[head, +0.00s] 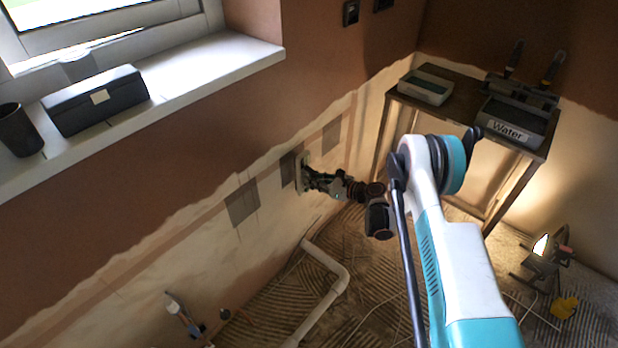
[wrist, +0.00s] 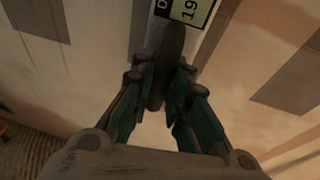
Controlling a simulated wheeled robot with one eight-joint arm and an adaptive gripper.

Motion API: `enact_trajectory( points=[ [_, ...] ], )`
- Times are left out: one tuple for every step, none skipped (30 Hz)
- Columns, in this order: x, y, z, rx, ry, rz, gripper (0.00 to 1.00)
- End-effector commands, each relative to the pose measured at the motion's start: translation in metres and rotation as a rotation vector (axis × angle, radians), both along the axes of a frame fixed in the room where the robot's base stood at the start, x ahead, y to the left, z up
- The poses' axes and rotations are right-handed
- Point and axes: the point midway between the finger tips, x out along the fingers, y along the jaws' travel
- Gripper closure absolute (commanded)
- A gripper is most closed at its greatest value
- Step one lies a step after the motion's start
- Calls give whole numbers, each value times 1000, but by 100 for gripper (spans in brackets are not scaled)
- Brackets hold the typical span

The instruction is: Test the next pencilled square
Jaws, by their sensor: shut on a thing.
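My gripper (head: 314,179) is at the lower, pale part of the wall. It is shut on the dark handle of a pale meter (head: 301,170). In the wrist view, my gripper (wrist: 163,92) has a finger on each side of the handle, and the meter's display (wrist: 192,10) shows a sideways "19" and a cut-off "D". Grey squares show on the wall: one left of the meter (head: 242,203), one partly behind it (head: 288,169), one to its right (head: 332,134). The wrist view shows dark patches on both sides (wrist: 38,16) (wrist: 295,78). Contact with the wall is unclear.
A pipe (head: 325,272) runs along the ridged floor below my gripper. A table (head: 460,92) with a tub marked "Water" (head: 512,128) stands at the back right. A lit lamp (head: 541,246) stands on the floor. A black box (head: 95,100) sits on the windowsill.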

Motion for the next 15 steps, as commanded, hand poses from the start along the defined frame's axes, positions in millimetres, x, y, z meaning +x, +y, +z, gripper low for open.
enact_trajectory(
  points=[
    [-4, -6, 0, 0, 1, -1, 100],
    [-6, -9, 0, 0, 1, -1, 100],
    [-9, -12, 1, 0, 1, 0, 100],
    [-10, -13, 1, 0, 1, 0, 100],
    [-12, -15, 1, 1, 0, 0, 100],
    [-13, -16, 1, 1, 0, 0, 100],
    [-13, -16, 0, 1, 0, 0, 100],
    [-13, -16, 1, 1, 0, 0, 100],
    [-13, -16, 0, 1, 0, 0, 100],
    [-13, -16, 0, 1, 0, 0, 100],
    [-13, -16, 0, 1, 0, 0, 100],
    [-13, -16, 0, 1, 0, 0, 100],
    [-13, -16, 1, 1, 1, 1, 100],
    [-13, -16, 2, -3, 3, 1, 100],
    [-14, -17, 5, -12, 11, 0, 100]
  ],
)
